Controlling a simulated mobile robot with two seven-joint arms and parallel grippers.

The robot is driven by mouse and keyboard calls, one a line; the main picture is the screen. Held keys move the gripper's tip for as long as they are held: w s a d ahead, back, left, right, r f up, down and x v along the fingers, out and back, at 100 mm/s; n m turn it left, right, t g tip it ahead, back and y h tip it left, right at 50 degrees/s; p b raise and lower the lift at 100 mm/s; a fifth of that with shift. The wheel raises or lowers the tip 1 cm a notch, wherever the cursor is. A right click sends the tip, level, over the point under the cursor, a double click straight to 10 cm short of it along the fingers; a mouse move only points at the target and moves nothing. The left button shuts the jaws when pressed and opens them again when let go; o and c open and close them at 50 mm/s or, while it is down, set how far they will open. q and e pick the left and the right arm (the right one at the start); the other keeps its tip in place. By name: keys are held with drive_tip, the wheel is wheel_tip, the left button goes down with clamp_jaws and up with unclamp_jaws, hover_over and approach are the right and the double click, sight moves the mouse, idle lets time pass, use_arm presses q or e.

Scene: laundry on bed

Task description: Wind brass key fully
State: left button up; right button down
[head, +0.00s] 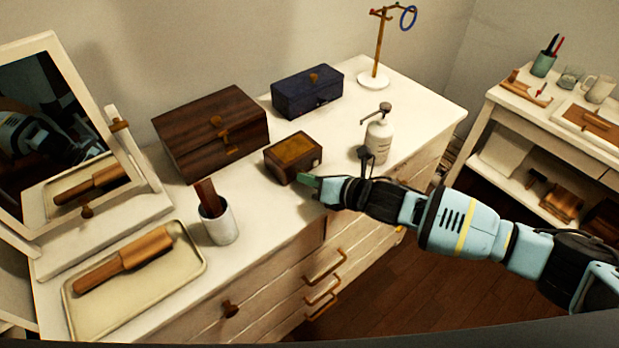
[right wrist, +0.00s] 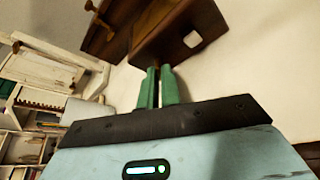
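A small wooden box with a brass-coloured lid (head: 293,153) stands near the dresser's front edge in the head view. A small pale fitting shows on its right side, and the right wrist view shows a pale square (right wrist: 193,39) on a dark wooden box side. I cannot make out a clear brass key shape. My right gripper (head: 308,182) is just in front of the small box, low over the dresser top. Its green fingers (right wrist: 159,72) look shut together with nothing seen between them, apart from the box. My left gripper is not in view.
A white pump bottle (head: 379,140) stands right of the box, close behind my right arm. A larger dark wooden box (head: 210,132), a blue box (head: 307,91), a white cup (head: 217,222) and a tray (head: 193,262) share the dresser. Bare dresser top lies between cup and small box.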

drive_tip(key=shift+f, duration=0.1)
idle(0.4)
drive_tip(key=c, duration=1.6)
unclamp_jaws()
drive_tip(key=v, duration=0.8)
drive_tip(key=shift+w, duration=0.1)
